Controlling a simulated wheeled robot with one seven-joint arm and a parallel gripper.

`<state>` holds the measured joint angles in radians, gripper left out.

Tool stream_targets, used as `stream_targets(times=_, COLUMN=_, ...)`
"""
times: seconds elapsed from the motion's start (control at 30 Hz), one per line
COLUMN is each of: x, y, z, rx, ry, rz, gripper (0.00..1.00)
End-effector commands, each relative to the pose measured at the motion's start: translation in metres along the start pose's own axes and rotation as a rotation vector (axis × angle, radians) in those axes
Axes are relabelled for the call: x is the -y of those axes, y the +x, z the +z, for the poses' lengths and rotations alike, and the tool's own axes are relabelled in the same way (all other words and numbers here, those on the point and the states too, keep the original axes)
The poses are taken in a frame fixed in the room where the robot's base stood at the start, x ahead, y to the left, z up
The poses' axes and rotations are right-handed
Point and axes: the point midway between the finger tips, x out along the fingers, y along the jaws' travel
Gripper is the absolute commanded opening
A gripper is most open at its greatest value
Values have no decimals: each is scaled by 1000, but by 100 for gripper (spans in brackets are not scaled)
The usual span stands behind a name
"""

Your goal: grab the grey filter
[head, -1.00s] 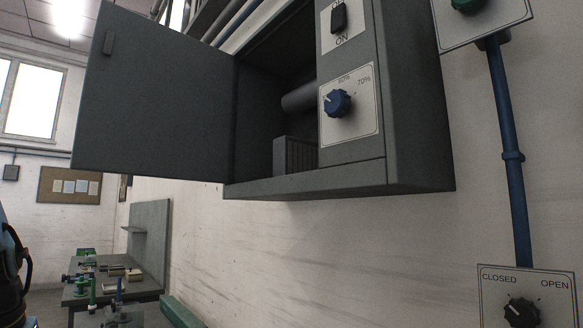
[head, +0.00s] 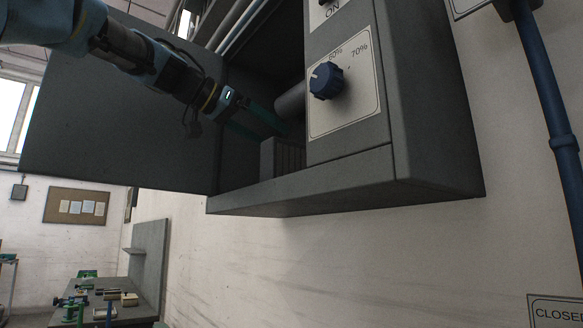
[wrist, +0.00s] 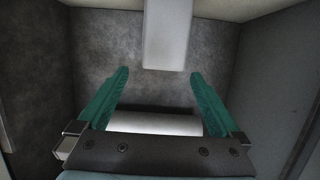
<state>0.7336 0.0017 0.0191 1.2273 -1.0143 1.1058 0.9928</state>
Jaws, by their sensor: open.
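A grey ribbed block (head: 283,158), which looks like the grey filter, stands on the floor of the open wall cabinet (head: 345,195). My gripper (head: 277,134) reaches into the cabinet from the left, its green fingers above and left of the block and below a grey cylinder (head: 291,101). In the wrist view my gripper (wrist: 159,73) is open, with nothing clamped between the fingers. A pale bar (wrist: 155,124) shows low between the fingers, and a pale upright piece (wrist: 168,35) shows beyond the tips. I cannot tell which of these is the filter.
The cabinet door (head: 120,130) stands open at the left, behind my arm. The front panel with a blue knob (head: 326,81) bounds the opening at the right. Cabinet walls stand close on both sides in the wrist view. A blue pipe (head: 550,100) runs down the wall at right.

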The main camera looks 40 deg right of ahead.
Motion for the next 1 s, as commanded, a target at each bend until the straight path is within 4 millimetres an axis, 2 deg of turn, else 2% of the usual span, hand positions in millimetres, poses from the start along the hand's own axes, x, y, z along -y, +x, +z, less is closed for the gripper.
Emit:
stream_targets(times=0.1, x=0, y=15, z=-2, rx=1, ry=-2, rz=1, gripper=100)
stream_targets(times=0.37, x=2, y=34, z=-4, rx=3, ry=-4, rz=0, gripper=100)
stream_targets(times=0.63, x=3, y=70, z=-5, rx=3, ry=-2, rz=-1, gripper=100)
stream_targets(times=0.93, x=3, y=75, z=-2, rx=1, ry=-2, rz=-3, gripper=100)
stream_targets(times=1.0, x=3, y=75, z=-2, rx=1, ry=-2, rz=-3, gripper=93)
